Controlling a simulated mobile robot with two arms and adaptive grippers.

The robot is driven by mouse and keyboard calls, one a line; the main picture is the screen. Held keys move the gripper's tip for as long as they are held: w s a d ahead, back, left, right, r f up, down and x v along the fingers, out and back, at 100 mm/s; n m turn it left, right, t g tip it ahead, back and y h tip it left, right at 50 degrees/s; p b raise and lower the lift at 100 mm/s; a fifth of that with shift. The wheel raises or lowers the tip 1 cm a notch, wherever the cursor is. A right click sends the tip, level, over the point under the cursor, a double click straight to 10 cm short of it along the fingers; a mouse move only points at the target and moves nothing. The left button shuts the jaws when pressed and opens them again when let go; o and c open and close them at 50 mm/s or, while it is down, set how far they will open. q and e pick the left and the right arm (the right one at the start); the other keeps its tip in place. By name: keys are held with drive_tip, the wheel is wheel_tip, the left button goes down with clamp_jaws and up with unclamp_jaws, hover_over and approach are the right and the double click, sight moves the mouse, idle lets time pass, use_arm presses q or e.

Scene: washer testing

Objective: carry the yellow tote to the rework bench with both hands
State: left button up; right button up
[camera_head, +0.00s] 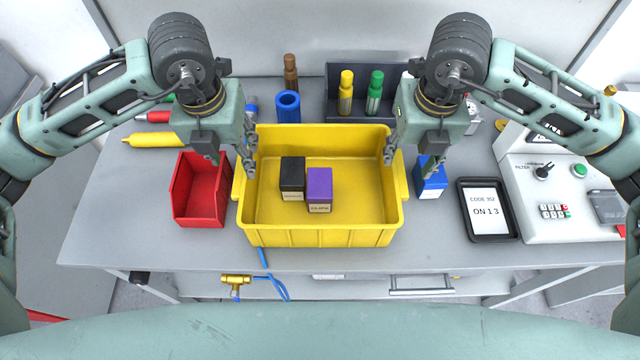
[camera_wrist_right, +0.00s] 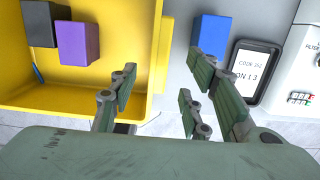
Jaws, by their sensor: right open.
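The yellow tote (camera_head: 316,236) stands on the grey bench and holds a black box (camera_head: 292,176) and a purple box (camera_head: 319,188). My left gripper (camera_head: 234,168) is at the tote's left rim, with its fingers pointing down; whether they are apart or closed is hard to see. My right gripper (camera_head: 412,160) is at the tote's right rim. In the right wrist view my right gripper (camera_wrist_right: 158,100) is open, one finger over the tote (camera_wrist_right: 140,50) side and the other outside it, near a blue box (camera_wrist_right: 211,36). Contact with the rim cannot be told.
A red bin (camera_head: 200,192) stands left of the tote. The blue box (camera_head: 430,180), a tablet (camera_head: 487,210) and a white control panel (camera_head: 560,190) are on the right. Bottles (camera_head: 346,92) and a blue cylinder (camera_head: 288,106) stand behind.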

sight(241, 171)
use_arm(q)
drive_tip(key=shift+w+f, duration=0.2)
drive_tip(key=shift+f, duration=1.1)
drive_tip(key=shift+w+f, duration=0.2)
drive_tip(key=shift+f, duration=1.1)
drive_tip(key=shift+w+f, duration=0.2)
drive_tip(key=shift+f, duration=1.1)
use_arm(e)
drive_tip(key=shift+w+f, duration=0.2)
drive_tip(key=shift+f, duration=1.1)
drive_tip(key=shift+w+f, duration=0.2)
drive_tip(key=shift+f, duration=1.1)
drive_tip(key=shift+w+f, duration=0.2)
drive_tip(key=shift+f, duration=1.1)
use_arm(q)
drive_tip(key=shift+c, duration=0.4)
use_arm(e)
drive_tip(key=shift+c, duration=0.4)
use_arm(q)
clamp_jaws()
use_arm(e)
clamp_jaws()
use_arm(q)
drive_tip(key=shift+r, duration=0.1)
use_arm(e)
drive_tip(key=shift+r, duration=0.1)
